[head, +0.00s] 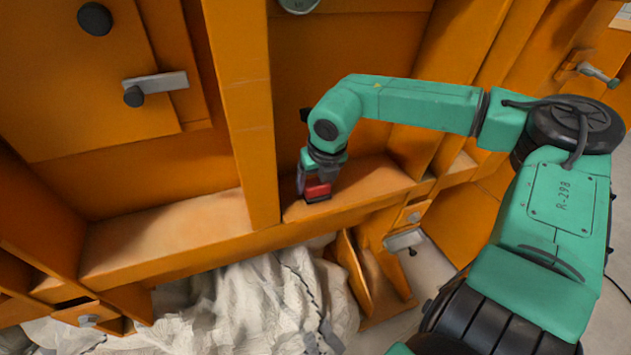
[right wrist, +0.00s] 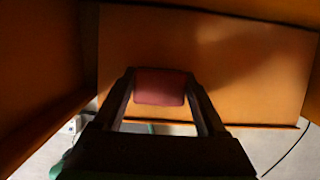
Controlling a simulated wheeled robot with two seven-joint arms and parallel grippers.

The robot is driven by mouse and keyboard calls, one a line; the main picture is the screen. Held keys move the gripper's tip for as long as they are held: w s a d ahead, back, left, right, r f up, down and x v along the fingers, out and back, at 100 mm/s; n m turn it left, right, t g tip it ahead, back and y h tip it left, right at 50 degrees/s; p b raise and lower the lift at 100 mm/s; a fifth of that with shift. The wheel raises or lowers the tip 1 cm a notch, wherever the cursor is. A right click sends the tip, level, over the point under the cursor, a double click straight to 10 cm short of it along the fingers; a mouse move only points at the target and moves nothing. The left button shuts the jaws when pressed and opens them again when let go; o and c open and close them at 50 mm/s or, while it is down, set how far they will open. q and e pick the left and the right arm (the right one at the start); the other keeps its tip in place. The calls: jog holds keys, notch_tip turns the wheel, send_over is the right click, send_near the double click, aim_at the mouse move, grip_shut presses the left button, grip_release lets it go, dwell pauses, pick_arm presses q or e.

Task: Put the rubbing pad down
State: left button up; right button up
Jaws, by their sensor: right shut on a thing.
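The rubbing pad (head: 317,192) is a small red block. My right gripper (head: 308,182) is shut on it, at an orange ledge (head: 365,187) in the middle of the head view. In the right wrist view the pad (right wrist: 160,87) sits between the two dark fingers of my right gripper (right wrist: 160,95), with the orange surface (right wrist: 230,75) behind it. I cannot tell whether the pad touches the ledge. My left gripper is not in view.
An upright orange post (head: 245,120) stands just left of my right gripper. A second ledge (head: 170,235) lies beyond it. Crumpled pale sheeting (head: 260,305) hangs below. A metal latch (head: 405,240) sticks out at the lower right. The ledge right of the pad is clear.

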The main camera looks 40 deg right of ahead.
jog(key=o, duration=1.4)
jog(key=shift+f, duration=0.15)
jog(key=shift+r, duration=0.35)
jog(key=b+v, duration=0.1)
jog(key=v, duration=1)
jog(key=shift+s+a+r, duration=0.1)
jog(key=shift+s+r, duration=0.05)
jog(key=shift+r, duration=0.2)
